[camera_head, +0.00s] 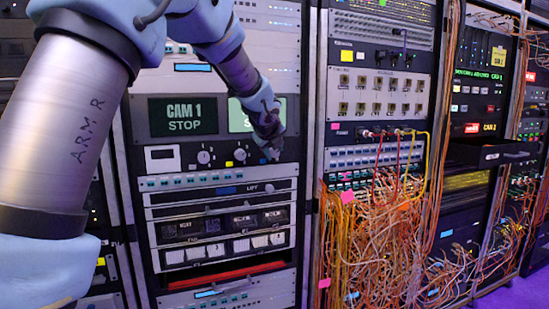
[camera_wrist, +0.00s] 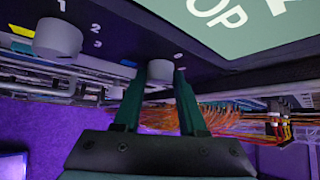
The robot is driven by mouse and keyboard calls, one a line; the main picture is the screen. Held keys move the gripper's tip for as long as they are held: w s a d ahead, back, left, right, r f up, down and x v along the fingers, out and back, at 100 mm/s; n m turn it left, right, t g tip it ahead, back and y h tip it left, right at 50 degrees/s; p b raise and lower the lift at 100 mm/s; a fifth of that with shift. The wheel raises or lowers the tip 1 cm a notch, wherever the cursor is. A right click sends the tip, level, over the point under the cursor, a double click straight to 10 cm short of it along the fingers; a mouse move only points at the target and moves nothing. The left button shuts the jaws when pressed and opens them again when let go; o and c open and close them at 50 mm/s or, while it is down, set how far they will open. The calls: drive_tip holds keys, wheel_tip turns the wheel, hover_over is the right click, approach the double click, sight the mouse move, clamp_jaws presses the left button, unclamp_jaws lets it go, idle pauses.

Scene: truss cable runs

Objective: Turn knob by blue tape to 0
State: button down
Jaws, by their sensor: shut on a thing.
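My gripper (camera_wrist: 160,88) is shut on a small grey knob (camera_wrist: 160,69) at the lower edge of a dark panel, one finger on each side. A small blue tape piece (camera_wrist: 128,63) sits just left of that knob in the wrist view. In the head view my gripper (camera_head: 271,150) is at the right end of the knob row, and it hides the held knob there. The held knob's pointer and its scale are not readable. A larger grey knob (camera_wrist: 58,38) with the numerals 1, 2 and 3 stands to the left.
Yellow tape (camera_head: 229,164) lies left of the nearer neighbouring knob (camera_head: 240,155). Another knob (camera_head: 204,157) is further left. A screen reading CAM 1 STOP (camera_head: 183,115) is above. Loose orange cables (camera_head: 375,220) hang at the right. A black drawer (camera_head: 490,152) sticks out further right.

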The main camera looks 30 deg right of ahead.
drive_tip(key=n+h+b, duration=0.1)
drive_tip(key=b, duration=0.1)
drive_tip(key=f+h+b, duration=0.1)
drive_tip(key=b, duration=0.1)
drive_tip(key=shift+a+f+n+h+b, duration=0.1)
drive_tip(key=shift+a+n+h+b, duration=0.2)
drive_tip(key=shift+n+h+b, duration=0.1)
drive_tip(key=n+h+b, duration=0.1)
drive_tip(key=b, duration=0.2)
drive_tip(key=h+b, duration=0.1)
drive_tip(key=b, duration=0.2)
drive_tip(key=shift+f+n+t, duration=0.3)
drive_tip(key=shift+n+t, duration=0.1)
drive_tip(key=n+h+b, duration=0.1)
drive_tip(key=h+b, duration=0.1)
drive_tip(key=b, duration=0.4)
drive_tip(key=shift+n+t+b, duration=0.3)
drive_tip(key=shift+t, duration=0.1)
drive_tip(key=h+b, duration=0.1)
drive_tip(key=b, duration=0.1)
drive_tip(key=shift+n+t+b, duration=0.3)
drive_tip(key=shift+n+b, duration=0.05)
drive_tip(key=shift+n, duration=0.05)
drive_tip(key=shift+r, duration=0.1)
drive_tip(key=shift+r+b, duration=0.2)
drive_tip(key=shift+b, duration=0.25)
drive_tip(key=shift+c, duration=2.3)
unclamp_jaws()
